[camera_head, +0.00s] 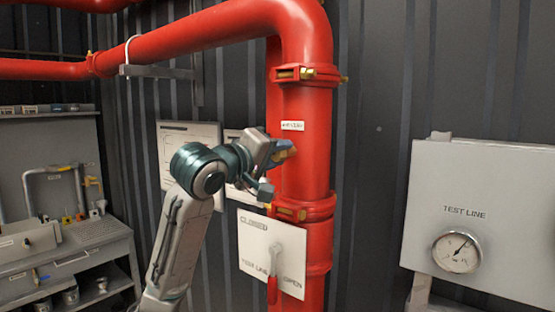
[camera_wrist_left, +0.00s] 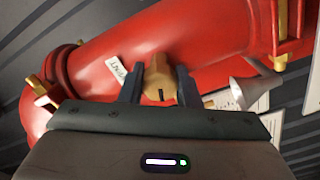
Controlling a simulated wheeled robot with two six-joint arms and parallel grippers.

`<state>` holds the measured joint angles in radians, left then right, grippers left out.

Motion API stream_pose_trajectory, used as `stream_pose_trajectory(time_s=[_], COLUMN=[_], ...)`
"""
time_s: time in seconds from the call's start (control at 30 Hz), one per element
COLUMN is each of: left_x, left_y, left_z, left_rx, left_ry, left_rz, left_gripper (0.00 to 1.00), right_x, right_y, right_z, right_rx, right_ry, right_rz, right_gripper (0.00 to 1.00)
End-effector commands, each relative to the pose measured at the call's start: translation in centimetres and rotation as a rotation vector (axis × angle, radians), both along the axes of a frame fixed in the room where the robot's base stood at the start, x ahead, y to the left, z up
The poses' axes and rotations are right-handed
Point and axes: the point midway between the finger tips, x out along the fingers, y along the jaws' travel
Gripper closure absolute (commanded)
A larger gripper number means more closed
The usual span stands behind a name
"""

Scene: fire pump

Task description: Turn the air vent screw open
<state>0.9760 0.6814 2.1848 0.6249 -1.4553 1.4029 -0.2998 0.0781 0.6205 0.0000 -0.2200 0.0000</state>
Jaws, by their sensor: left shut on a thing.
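The air vent screw (camera_wrist_left: 158,78) is a brass piece with a dark slot, standing out from the red pipe (camera_wrist_left: 200,45). In the left wrist view it sits between the two dark fingers of my left gripper (camera_wrist_left: 160,85), which is shut on it. In the head view my left gripper (camera_head: 284,152) reaches the red vertical pipe (camera_head: 305,185) from the left, just below a small white label (camera_head: 292,126). The screw is mostly hidden there by the fingers. The label also shows beside the screw in the left wrist view (camera_wrist_left: 116,70). My right gripper is not in view.
Below is a white test line plate (camera_head: 255,240) with a red-handled lever (camera_head: 273,285). Pipe clamps with brass bolts (camera_head: 305,74) sit above and below the gripper. A grey test line box with a gauge (camera_head: 456,252) hangs at right. A workbench (camera_head: 85,240) stands at left.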

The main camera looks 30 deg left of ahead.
Motion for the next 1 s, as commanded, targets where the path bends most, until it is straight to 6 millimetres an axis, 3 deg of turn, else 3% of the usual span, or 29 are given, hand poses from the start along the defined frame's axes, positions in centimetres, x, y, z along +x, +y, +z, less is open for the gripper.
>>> stream_pose_trajectory(time_s=[0.6,1.0], left_x=[0.0,0.0], left_y=[0.0,0.0], left_z=[-0.1,0.0], left_rx=[-0.56,-0.767], left_ry=[0.039,0.058], left_rz=[0.0,0.0], left_gripper=[0.93,0.93], right_x=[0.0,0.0], right_y=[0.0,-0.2], right_z=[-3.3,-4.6], right_rx=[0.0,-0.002], right_ry=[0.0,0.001], right_rz=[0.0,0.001], right_gripper=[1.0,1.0])
